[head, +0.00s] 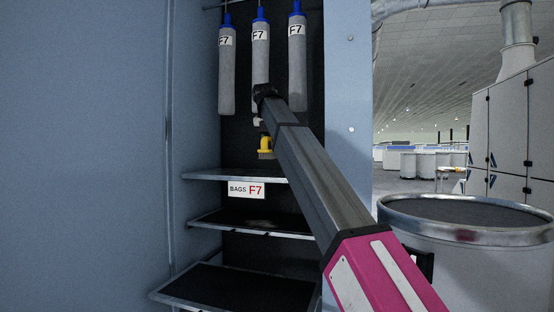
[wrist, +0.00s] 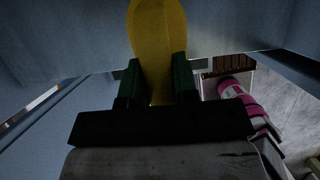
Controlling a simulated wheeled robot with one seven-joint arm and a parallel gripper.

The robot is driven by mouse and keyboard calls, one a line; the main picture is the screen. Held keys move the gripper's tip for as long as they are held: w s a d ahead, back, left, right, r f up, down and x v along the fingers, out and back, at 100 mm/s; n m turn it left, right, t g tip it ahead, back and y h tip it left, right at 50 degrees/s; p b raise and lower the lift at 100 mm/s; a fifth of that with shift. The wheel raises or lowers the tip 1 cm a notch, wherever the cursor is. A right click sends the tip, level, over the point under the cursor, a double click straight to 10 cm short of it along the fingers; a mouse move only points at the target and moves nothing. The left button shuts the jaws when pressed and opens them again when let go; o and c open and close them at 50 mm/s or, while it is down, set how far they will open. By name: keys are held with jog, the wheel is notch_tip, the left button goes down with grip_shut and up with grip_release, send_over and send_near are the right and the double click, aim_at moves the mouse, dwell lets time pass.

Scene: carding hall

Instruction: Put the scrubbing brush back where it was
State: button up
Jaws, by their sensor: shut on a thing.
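The scrubbing brush (head: 265,145) is yellow, with darker bristles at its lower end. In the head view it hangs below the end of my arm, in front of the cabinet's dark back and over the upper shelf (head: 232,174). It seems a little above that shelf; I cannot tell whether it touches. In the wrist view my gripper (wrist: 157,75) has its two green fingers closed on the yellow brush (wrist: 157,30). In the head view the gripper is small and partly hidden by my arm.
Three grey bags (head: 227,72) marked F7 hang from a rail above. A "BAGS F7" label (head: 246,190) is on the upper shelf's front. Two lower shelves (head: 240,288) look empty where visible. The cabinet's side walls (head: 345,100) flank the opening. A large round can (head: 465,255) stands at right.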

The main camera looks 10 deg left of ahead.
jog(key=w, duration=0.1)
jog(key=w+d+f, duration=0.1)
jog(key=w+f, duration=0.1)
jog(key=shift+w+d+f, duration=0.2)
jog(key=shift+w+d, duration=0.05)
jog(key=shift+d, duration=0.15)
notch_tip(320, 180, down, 4)
jog(key=shift+f, duration=0.1)
jog(key=o, duration=0.9)
